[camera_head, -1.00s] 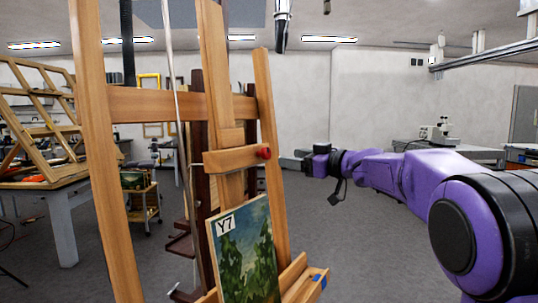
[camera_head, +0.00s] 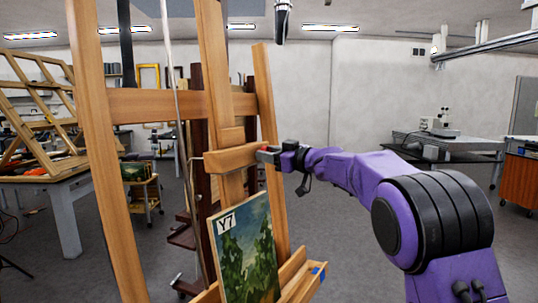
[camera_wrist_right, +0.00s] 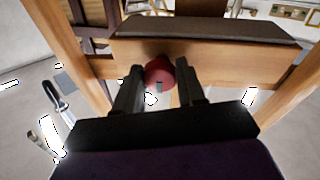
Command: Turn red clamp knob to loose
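The red clamp knob (camera_wrist_right: 160,73) sits on the wooden clamp bar (camera_head: 228,158) of the easel. In the right wrist view it lies between the two dark fingers of my right gripper (camera_wrist_right: 160,80). The fingers stand apart on either side of it, with a narrow gap showing; firm contact cannot be seen. In the head view my right gripper (camera_head: 268,154) is at the right end of the bar and hides most of the knob. My left gripper is not in view.
A painting marked Y7 (camera_head: 246,252) rests on the easel's lower ledge, below my right gripper. The easel's right upright (camera_head: 267,100) stands close to the gripper. A bench with a microscope (camera_head: 440,142) is at the back right. The floor to the right is open.

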